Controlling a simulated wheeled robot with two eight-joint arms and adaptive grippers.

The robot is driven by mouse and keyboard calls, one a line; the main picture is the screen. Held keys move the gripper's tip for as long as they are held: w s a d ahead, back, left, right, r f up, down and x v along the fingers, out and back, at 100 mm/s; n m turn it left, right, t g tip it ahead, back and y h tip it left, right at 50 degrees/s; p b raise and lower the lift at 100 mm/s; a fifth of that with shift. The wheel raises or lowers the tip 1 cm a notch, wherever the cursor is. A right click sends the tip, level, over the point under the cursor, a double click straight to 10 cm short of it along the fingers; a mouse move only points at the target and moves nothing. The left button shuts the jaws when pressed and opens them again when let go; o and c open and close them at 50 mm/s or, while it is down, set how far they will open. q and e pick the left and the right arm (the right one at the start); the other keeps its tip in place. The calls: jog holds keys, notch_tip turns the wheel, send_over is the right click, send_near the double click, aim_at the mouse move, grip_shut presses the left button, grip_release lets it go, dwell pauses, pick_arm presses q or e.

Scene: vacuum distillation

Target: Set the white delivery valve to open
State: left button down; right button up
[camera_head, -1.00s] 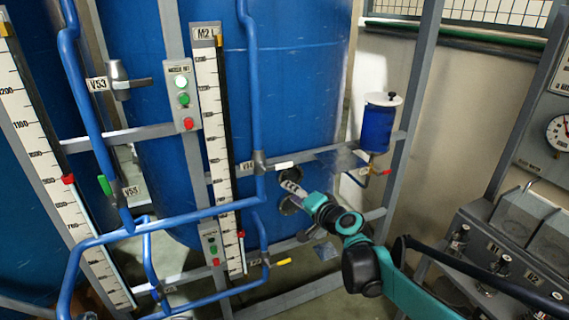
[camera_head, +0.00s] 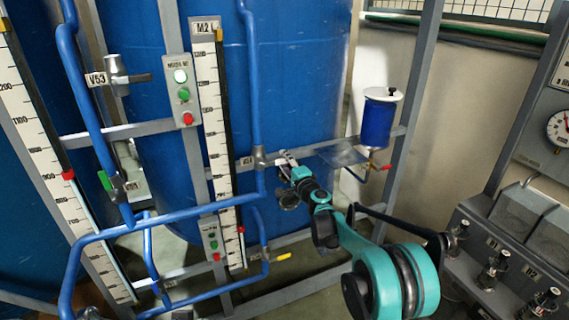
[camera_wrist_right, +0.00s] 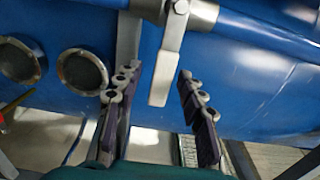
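The white delivery valve has a grey body (camera_head: 260,158) on the blue vertical pipe right of the M2 scale. Its pale lever (camera_wrist_right: 163,80) shows in the right wrist view, standing between my right gripper's two dark fingers. In the head view the lever is mostly hidden by the gripper. My right gripper (camera_head: 285,158) is at the lever, its fingers spread. In the wrist view (camera_wrist_right: 158,74) gaps show on both sides of the lever, and neither finger visibly touches it. My left gripper is not in view.
Valve V53 (camera_head: 120,79), a green-handled valve (camera_head: 105,181) and a yellow-handled valve (camera_head: 280,257) sit on nearby blue pipes. A blue canister (camera_head: 378,125) with a red-tipped valve is to the right. A button box (camera_head: 183,92) is on the frame; blue tanks stand behind.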

jog(key=shift+w+a, duration=0.1)
jog(key=shift+w, duration=0.2)
grip_shut()
